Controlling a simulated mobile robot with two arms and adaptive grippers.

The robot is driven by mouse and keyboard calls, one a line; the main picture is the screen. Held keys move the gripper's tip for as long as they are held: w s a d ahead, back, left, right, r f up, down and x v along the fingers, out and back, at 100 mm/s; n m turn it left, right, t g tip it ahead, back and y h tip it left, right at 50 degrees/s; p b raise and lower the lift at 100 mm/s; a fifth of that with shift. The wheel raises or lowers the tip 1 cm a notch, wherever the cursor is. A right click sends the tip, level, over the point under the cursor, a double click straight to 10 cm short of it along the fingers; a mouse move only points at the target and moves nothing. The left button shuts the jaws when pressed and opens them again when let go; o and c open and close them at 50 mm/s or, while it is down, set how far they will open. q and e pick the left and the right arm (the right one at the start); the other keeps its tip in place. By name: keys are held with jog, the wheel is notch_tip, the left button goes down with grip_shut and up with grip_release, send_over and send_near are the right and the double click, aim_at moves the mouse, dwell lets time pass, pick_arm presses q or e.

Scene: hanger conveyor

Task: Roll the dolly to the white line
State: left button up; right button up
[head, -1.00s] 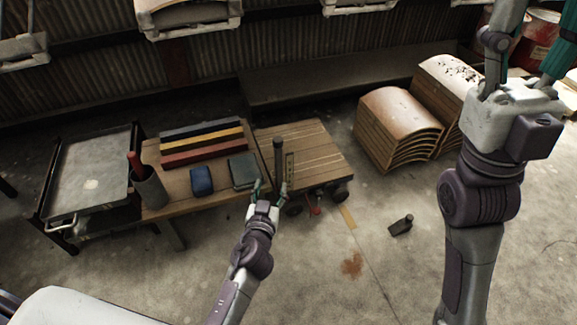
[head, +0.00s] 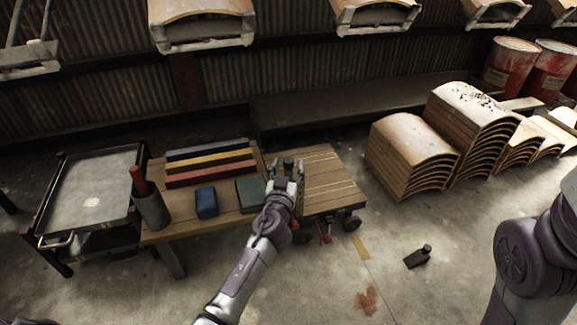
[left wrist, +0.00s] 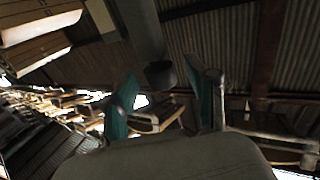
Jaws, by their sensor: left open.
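The dolly (head: 335,187) is a low wooden platform on dark wheels, standing right of the workbench. My left gripper (head: 287,165) is open at the dolly's near left side, where it covers most of the upright handle. In the left wrist view, a dark round-ended bar, which looks like the handle (left wrist: 161,73), shows between the open teal fingers; I cannot tell whether they touch it. Of my right arm only a link shows at the right edge; its gripper is out of view. I see no clear white line on the floor.
The workbench (head: 180,224) holds colored bars, a blue block (head: 206,202) and a cup (head: 151,208). A grey cart (head: 92,195) stands left. Curved wooden stacks (head: 412,155) stand right.

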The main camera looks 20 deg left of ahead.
pick_arm(q)
jog(key=shift+w+a, duration=0.15)
jog(key=shift+w, duration=0.75)
grip_shut()
